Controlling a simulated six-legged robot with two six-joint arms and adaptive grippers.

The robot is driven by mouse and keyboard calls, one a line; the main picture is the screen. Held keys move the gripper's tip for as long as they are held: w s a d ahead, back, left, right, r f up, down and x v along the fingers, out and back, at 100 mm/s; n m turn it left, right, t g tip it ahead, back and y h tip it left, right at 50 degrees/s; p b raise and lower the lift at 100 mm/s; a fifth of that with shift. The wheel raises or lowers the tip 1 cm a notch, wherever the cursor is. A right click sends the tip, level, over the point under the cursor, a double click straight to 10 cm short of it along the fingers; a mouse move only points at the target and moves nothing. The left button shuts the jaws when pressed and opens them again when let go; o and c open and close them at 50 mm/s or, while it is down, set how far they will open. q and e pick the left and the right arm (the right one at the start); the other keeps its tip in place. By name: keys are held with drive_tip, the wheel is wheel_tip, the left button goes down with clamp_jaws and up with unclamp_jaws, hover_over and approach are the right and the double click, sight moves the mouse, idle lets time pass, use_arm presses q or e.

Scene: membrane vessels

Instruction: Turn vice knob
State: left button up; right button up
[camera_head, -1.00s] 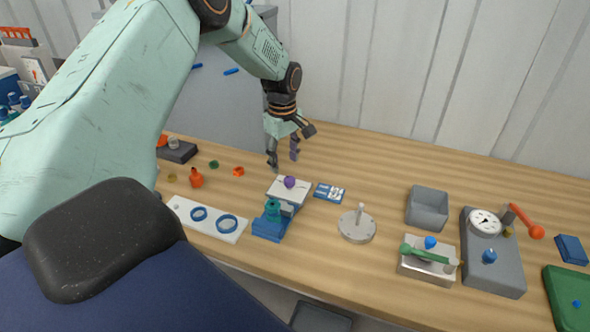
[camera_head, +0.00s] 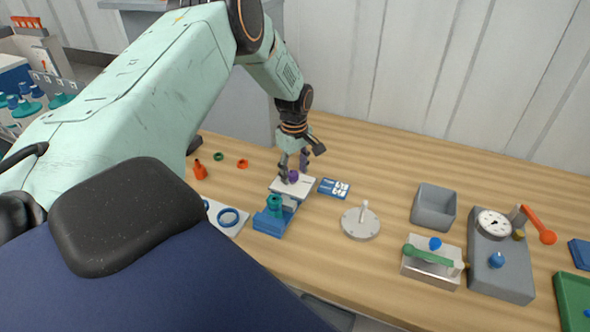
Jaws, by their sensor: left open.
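A small purple knob (camera_head: 293,177) sits on a white plate (camera_head: 306,186). The plate adjoins a blue stand (camera_head: 268,225) with a teal piece (camera_head: 274,203) on it; this looks like the vice, though I cannot tell for sure. My left gripper (camera_head: 294,168) is open and points down, with its fingers at either side of the purple knob. I cannot tell whether they touch it. My right gripper is not in view.
To the right stand a round grey disc with a post (camera_head: 361,222), a grey bin (camera_head: 434,207), a metal block with a green bar (camera_head: 428,270) and a grey gauge box (camera_head: 505,275). A blue card (camera_head: 334,188) lies beside the plate. The wooden table behind is clear.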

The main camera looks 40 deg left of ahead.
use_arm(q)
drive_tip(key=shift+s+a, duration=0.15)
drive_tip(key=shift+a, duration=0.05)
drive_tip(key=shift+s+r, duration=0.2)
drive_tip(key=shift+s, duration=0.05)
drive_tip(key=shift+c, duration=0.8)
drive_tip(key=shift+w+d+f, duration=0.15)
drive_tip(key=shift+w+d, duration=0.05)
drive_tip(key=shift+w, duration=0.1)
drive_tip(key=c, duration=0.5)
drive_tip(key=shift+a, duration=0.15)
clamp_jaws()
